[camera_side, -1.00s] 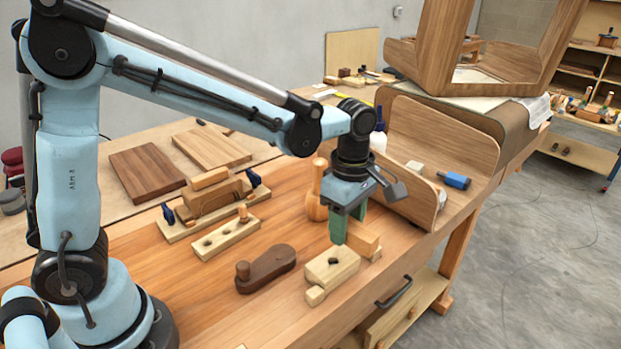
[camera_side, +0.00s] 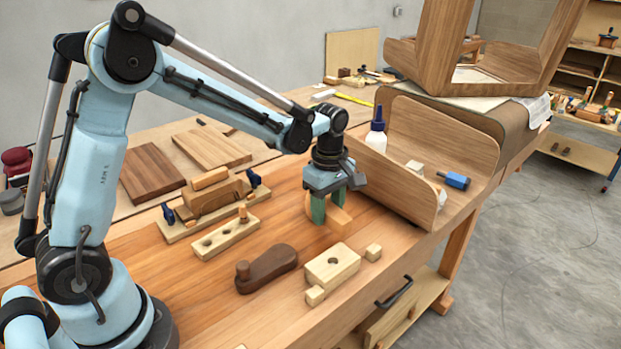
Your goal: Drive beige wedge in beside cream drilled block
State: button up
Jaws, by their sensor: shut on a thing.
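I cannot tell which of these is the wedge. My gripper (camera_side: 328,208), with green fingers, is behind the drilled block and apart from it. It is shut on a tan wooden block (camera_side: 340,217), partly hidden by the fingers. A rounded wooden tool (camera_side: 308,206) shows behind the fingers, mostly hidden.
A dark brown rounded tool (camera_side: 267,269) lies left of the drilled block. A drilled strip (camera_side: 226,238) and a clamped wooden form (camera_side: 212,202) are farther left. A curved wooden panel (camera_side: 400,190) and a glue bottle (camera_side: 376,136) stand behind, to the right. The bench front is open.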

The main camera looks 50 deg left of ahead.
aim_at(341, 235)
jog(key=shift+f, duration=2.15)
jog(key=shift+f, duration=0.1)
jog(key=shift+d, duration=1)
jog(key=shift+d, duration=0.35)
jog(key=shift+d, duration=0.4)
jog(key=shift+d, duration=0.35)
jog(key=shift+f, duration=0.1)
dwell(0.4)
